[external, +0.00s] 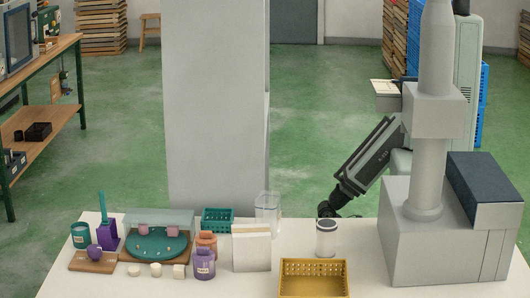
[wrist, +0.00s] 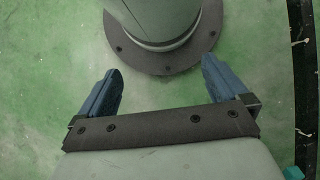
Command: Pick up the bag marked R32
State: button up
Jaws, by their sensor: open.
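My gripper (wrist: 161,65) shows in the wrist view, with its two blue fingers wide apart and nothing between them. Beyond the fingers are a grey-green cylinder on a dark bolted flange and bare green floor. I cannot pick out my gripper for certain in the external view. On the white table there, a lavender bag-like container (external: 204,267) with a small label stands at the front middle. An orange container (external: 206,243) stands just behind it. Their markings are too small to read, so I cannot tell which thing is marked R32.
A yellow basket (external: 314,290), a white canister (external: 326,240), white upright panels (external: 251,250), a clear container (external: 268,212) and a teal basket (external: 218,218) share the table. A teal dish (external: 157,246), purple holder (external: 107,238) and wooden board (external: 92,266) stand left.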

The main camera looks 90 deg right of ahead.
jog(key=shift+w, duration=0.1)
jog(key=w+a+r+n+t+h, duration=0.1)
jog(key=w+a+r+n, duration=0.15)
jog(key=w, duration=0.35)
jog(key=w+a+r+n+t, duration=0.1)
jog(key=w+a+r, duration=0.25)
jog(key=w, duration=0.25)
notch_tip(320, 180, up, 49)
jog(key=n+t+y, duration=0.1)
jog(key=n+t, duration=0.4)
jog(key=n, duration=0.7)
send_over(268, 207)
jog(key=d, duration=0.4)
jog(key=f, duration=0.8)
jog(key=shift+s+f, duration=0.2)
jog(key=shift+s, duration=0.05)
jog(key=shift+w+d+f, duration=0.15)
jog(key=shift+f, duration=1.15)
jog(key=shift+w+d+f, duration=0.1)
jog(key=shift+d+f, duration=0.05)
jog(key=shift+f, duration=1.15)
jog(key=c, duration=1)
